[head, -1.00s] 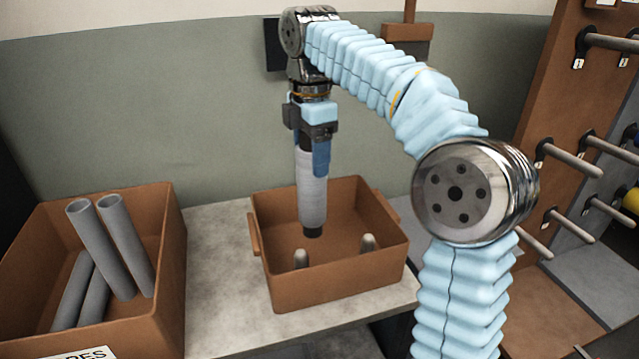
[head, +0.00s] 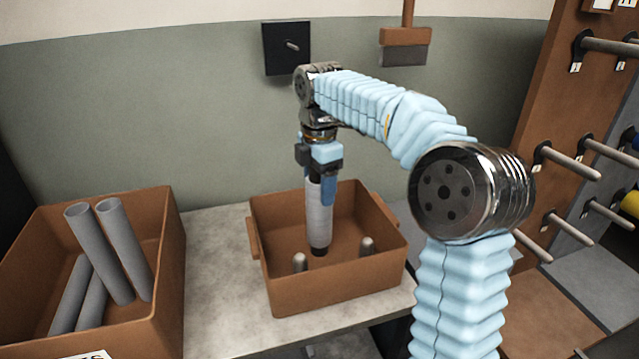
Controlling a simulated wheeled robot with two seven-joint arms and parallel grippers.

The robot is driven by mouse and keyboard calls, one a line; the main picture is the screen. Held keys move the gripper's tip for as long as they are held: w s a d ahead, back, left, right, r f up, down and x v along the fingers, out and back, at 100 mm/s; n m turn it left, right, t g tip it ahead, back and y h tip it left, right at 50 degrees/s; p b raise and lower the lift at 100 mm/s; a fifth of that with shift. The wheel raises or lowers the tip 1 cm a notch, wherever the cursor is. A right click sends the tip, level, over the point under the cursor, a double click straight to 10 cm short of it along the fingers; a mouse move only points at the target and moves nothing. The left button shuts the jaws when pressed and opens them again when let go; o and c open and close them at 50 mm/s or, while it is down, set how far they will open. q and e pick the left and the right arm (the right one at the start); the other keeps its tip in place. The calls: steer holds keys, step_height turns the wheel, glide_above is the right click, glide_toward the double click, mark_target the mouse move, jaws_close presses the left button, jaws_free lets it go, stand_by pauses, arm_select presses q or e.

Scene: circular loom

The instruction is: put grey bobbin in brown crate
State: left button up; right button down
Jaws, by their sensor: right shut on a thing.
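The grey bobbin (head: 319,215) hangs upright with a dark lower end. My right gripper (head: 321,180) is shut on its upper part. The bobbin's lower part is inside the brown crate (head: 335,290), between its walls. I cannot tell whether its lower end touches the crate floor. Two short grey pegs stand in the crate, a left peg (head: 300,262) and a right peg (head: 367,246), on either side of the bobbin in the picture. My left gripper is not in view.
A larger brown box (head: 165,255) with several grey tubes (head: 100,250) stands at the left. The pale table (head: 215,285) is clear between the box and crate. A rack with several pegs (head: 570,162) stands at the right. A black wall plate (head: 287,48) and a brush (head: 405,46) are behind.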

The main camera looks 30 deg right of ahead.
steer(key=shift+c, duration=1.3)
jaws_free()
step_height(320, 180, up, 12)
steer(key=shift+r, duration=0.1)
